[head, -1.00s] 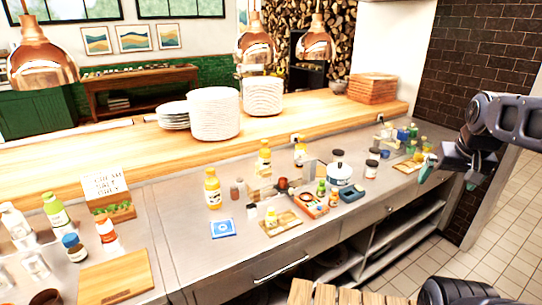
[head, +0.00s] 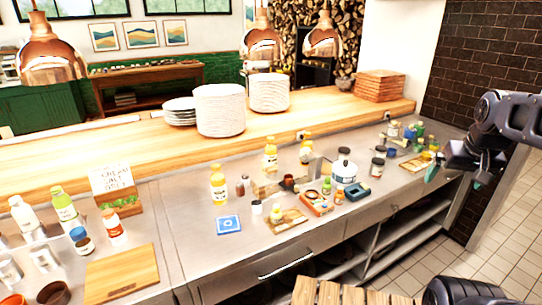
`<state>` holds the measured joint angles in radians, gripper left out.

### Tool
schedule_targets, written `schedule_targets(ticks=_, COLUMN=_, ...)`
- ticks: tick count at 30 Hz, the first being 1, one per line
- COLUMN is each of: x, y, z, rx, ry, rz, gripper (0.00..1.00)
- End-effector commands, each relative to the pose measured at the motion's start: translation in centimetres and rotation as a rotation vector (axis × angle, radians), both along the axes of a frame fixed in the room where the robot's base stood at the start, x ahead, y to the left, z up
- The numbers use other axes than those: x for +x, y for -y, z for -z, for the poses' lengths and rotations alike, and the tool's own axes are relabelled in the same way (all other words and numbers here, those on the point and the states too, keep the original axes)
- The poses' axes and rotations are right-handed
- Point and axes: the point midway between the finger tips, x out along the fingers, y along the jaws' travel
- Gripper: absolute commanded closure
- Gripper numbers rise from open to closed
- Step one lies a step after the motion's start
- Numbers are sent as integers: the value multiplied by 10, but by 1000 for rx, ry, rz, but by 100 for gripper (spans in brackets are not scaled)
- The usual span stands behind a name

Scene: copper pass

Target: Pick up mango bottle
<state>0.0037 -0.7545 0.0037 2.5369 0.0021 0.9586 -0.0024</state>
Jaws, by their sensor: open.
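Several bottles with yellow-orange contents stand upright on the steel counter. One yellow bottle (head: 218,186) is nearest, behind a blue card. A second yellow bottle (head: 270,159) is farther back, near the raised wooden ledge. A third yellow bottle (head: 305,151) stands to its right. Their labels are too small to read, so I cannot tell which is mango. My gripper (head: 452,178) is open and empty at the right, beyond the counter's front edge and well away from these bottles. Part of it is dark and hard to make out.
The steel counter (head: 185,232) also holds a blue card (head: 229,224), small jars, an orange tray (head: 316,203) and a white pot (head: 344,170). A cutting board (head: 122,272) and more bottles are at left. Plate stacks (head: 219,110) stand on the ledge; copper lamps hang above.

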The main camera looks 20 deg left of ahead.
Motion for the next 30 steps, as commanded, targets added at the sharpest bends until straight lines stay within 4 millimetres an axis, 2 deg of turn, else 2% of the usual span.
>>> schedule_targets(ticks=5, x=0, y=0, z=0, rx=0, ry=0, rz=0, gripper=0)
schedule_targets(ticks=9, x=0, y=0, z=0, rx=0, ry=0, rz=0, gripper=21)
schedule_targets(ticks=19, x=4, y=-1, z=-3, rx=-2, ry=-2, rz=-10, gripper=21)
schedule_targets(ticks=23, x=22, y=-8, z=-17, rx=-14, ry=-15, rz=-54, gripper=21)
schedule_targets(ticks=30, x=83, y=-35, z=-53, rx=-51, ry=-56, rz=-198, gripper=21)
